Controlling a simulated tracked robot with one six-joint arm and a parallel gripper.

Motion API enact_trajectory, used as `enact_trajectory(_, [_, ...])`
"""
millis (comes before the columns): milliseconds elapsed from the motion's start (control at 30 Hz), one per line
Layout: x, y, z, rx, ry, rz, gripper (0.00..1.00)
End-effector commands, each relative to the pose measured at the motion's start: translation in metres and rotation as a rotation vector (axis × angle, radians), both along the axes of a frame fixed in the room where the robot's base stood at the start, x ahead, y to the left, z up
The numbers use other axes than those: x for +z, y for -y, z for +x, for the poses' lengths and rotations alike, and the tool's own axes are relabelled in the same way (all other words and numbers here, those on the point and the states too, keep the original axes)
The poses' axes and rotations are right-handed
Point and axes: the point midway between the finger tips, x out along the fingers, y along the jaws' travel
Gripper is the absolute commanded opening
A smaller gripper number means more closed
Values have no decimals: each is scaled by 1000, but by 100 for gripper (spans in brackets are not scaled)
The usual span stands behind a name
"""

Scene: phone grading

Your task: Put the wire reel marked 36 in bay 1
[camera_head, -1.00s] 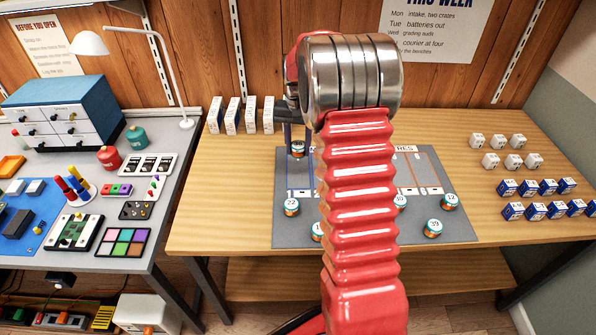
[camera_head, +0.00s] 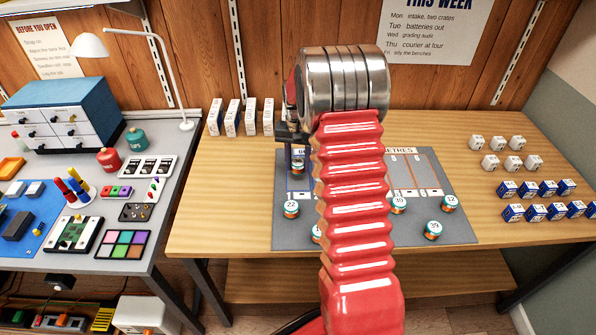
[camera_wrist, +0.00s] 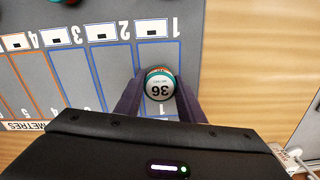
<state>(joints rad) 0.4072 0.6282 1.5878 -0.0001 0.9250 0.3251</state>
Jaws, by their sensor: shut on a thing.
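The wire reel marked 36 (camera_wrist: 158,86) has a white top and a teal rim, and is between my gripper's fingers (camera_wrist: 158,98) in the wrist view. My gripper is shut on it. The reel appears over bay 1 (camera_wrist: 152,55), the blue-outlined lane at the end of the grey mat. In the head view the reel (camera_head: 298,167) shows below my gripper (camera_head: 296,152) at the mat's left side. I cannot tell whether it touches the mat. My arm hides the mat's middle.
Other reels stand along the mat's near part: 22 (camera_head: 291,208), 12 (camera_head: 450,203), 39 (camera_head: 432,230), and one partly hidden (camera_head: 398,205). White boxes (camera_head: 240,117) stand at the back left. Small white and blue boxes (camera_head: 540,188) stand at the right.

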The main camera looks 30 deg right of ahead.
Motion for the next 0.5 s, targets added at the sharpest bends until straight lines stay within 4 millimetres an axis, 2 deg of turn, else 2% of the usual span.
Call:
enact_trajectory(300, [-34, 0, 0, 0, -1, 1, 14])
enact_trajectory(500, [-36, 0, 0, 0, 0, 0, 14])
